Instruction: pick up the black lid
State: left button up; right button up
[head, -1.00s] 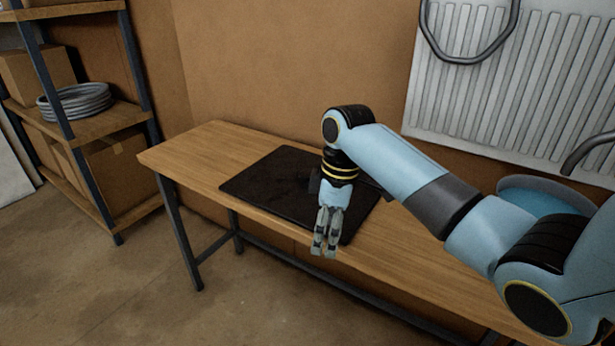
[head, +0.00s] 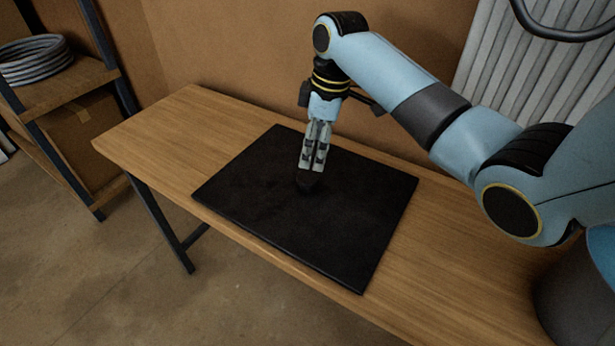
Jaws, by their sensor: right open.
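A small, very dark round shape, which looks like the black lid (head: 307,184), is on the black mat (head: 350,230). It stands out little against the mat. My right gripper (head: 311,166) points down directly over it, fingers open with only a narrow gap between them. The fingertips overlap its upper edge in the picture; I cannot tell whether they touch it. My left gripper is not in view.
The mat lies flat on a wooden table (head: 160,135), with bare wood to its left and right. A wall stands close behind. A shelf (head: 65,85) with a coiled grey hose (head: 35,62) is at left, a radiator (head: 530,80) at upper right.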

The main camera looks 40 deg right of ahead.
aim_at(308, 177)
jog(key=f, duration=0.2)
jog(key=shift+a+f, duration=0.3)
jog(key=shift+w+f, duration=0.1)
jog(key=shift+f, duration=0.25)
jog(key=f, duration=0.2)
jog(key=a+f, duration=0.1)
jog(key=f, duration=0.1)
jog(key=shift+f, duration=0.2)
jog(key=shift+w+a+f, duration=0.1)
jog(key=shift+f, duration=0.3)
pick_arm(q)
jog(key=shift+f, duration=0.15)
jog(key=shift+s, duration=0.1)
pick_arm(e)
jog(key=c, duration=0.5)
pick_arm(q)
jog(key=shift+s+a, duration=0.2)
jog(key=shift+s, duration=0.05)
pick_arm(e)
grip_shut()
